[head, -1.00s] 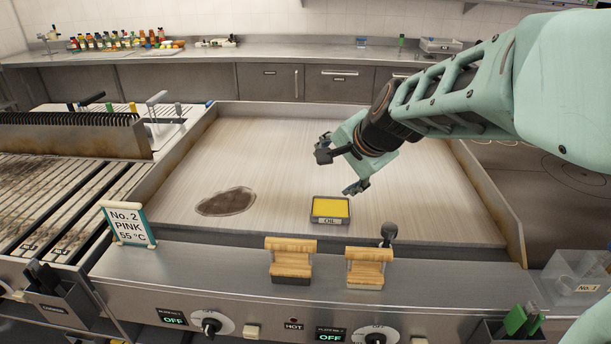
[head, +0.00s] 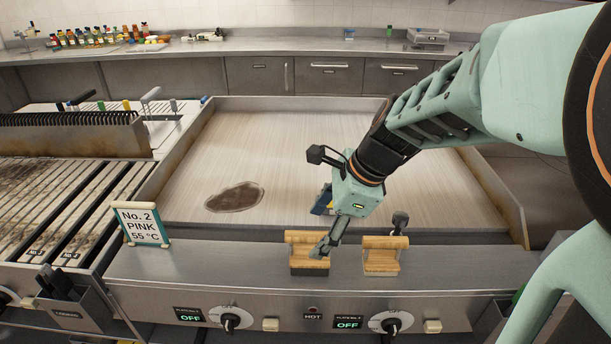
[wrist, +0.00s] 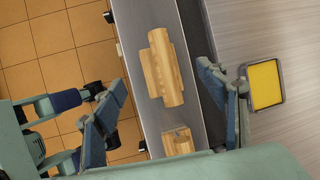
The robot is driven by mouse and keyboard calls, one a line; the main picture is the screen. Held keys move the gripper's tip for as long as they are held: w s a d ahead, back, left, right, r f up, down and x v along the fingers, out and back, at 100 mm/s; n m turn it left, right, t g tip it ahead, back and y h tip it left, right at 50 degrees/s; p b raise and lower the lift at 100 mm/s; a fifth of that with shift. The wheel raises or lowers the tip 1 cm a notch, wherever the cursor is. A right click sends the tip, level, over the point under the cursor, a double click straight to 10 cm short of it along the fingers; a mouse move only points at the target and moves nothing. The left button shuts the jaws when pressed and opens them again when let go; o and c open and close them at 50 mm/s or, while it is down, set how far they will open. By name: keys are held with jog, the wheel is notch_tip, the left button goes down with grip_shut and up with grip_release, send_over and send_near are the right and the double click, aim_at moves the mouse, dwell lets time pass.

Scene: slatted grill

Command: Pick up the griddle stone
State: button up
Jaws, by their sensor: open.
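Two wooden-handled blocks stand on the steel front ledge of the griddle. The left block (head: 301,262) has a dark base and is partly covered by my gripper. The right block (head: 381,257) is similar and stands apart. I cannot tell for certain which is the griddle stone. In the wrist view, the left block (wrist: 163,66) lies between and beyond my open, empty fingers; the right block (wrist: 178,143) shows lower down. My gripper (wrist: 161,76) points down above the ledge, one finger on the floor side and the other on the griddle side. Contact is not visible.
A yellow oil tray (wrist: 265,84) sits on the griddle plate (head: 290,150), mostly hidden behind my gripper in the head view. A dark stain (head: 235,197) marks the plate. A number sign (head: 141,224) stands at left; control knobs (head: 230,317) line the front.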

send_over(299, 256)
jog(key=d, duration=0.2)
jog(key=f, duration=0.3)
jog(key=s+f, duration=0.1)
jog(key=f, duration=0.1)
jog(key=shift+d, duration=0.15)
jog(key=x, duration=0.4)
jog(key=shift+s+f, duration=0.2)
jog(key=shift+w+a+f+b, duration=0.15)
jog(key=shift+a+f+b, duration=0.15)
jog(key=shift+f, duration=0.15)
jog(key=shift+d, duration=0.1)
jog(key=shift+c, duration=0.4)
jog(key=c, duration=1.4)
jog(key=shift+c, duration=0.2)
jog(key=shift+r, duration=0.1)
